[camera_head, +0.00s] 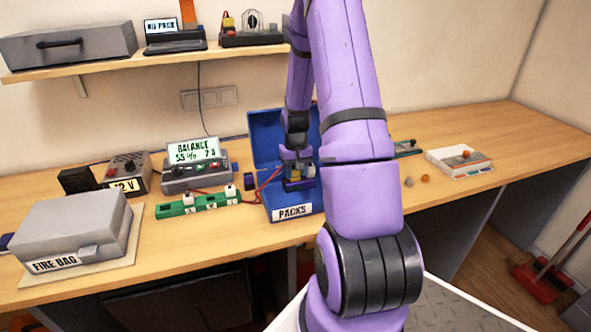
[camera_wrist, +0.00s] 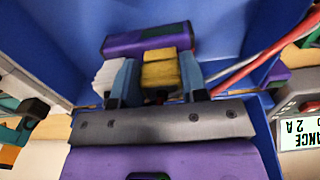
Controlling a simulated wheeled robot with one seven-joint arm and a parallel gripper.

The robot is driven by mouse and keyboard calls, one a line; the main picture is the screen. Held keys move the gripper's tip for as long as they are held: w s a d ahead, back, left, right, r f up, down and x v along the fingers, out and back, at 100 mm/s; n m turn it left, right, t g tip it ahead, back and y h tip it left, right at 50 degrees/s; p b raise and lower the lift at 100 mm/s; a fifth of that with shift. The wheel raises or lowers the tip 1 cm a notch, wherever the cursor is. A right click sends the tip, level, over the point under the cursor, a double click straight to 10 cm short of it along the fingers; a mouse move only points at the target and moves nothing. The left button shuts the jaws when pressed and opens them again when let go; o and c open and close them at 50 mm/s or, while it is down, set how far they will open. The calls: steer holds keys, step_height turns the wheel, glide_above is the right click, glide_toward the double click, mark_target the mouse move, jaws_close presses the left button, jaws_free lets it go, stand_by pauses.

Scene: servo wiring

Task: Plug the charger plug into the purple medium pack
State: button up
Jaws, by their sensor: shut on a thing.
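My gripper (camera_head: 298,158) reaches down into the blue PACKS box. In the wrist view its two fingers (camera_wrist: 158,84) are shut on a yellow charger plug (camera_wrist: 159,72). A purple pack (camera_wrist: 147,40) lies in the box just beyond the plug, close against it in this view. I cannot tell whether the plug is seated in the pack. A white connector (camera_wrist: 108,75) shows beside the left finger. Red and pale leads (camera_wrist: 262,55) run from the right towards the gripper. In the head view my gripper hides much of the pack and plug.
The blue box (camera_head: 265,140) has its lid up behind. The charger (camera_head: 195,178) reads BALANCE, with a green board (camera_head: 198,206) in front. A grey FIRE BAG case (camera_head: 75,235) stands at left. A white tray (camera_head: 459,165) is at right. Bench space at far right is clear.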

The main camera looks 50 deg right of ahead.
steer(key=shift+f, duration=0.1)
steer(key=o, duration=1)
step_height(320, 180, up, 11)
steer(key=shift+f, duration=0.15)
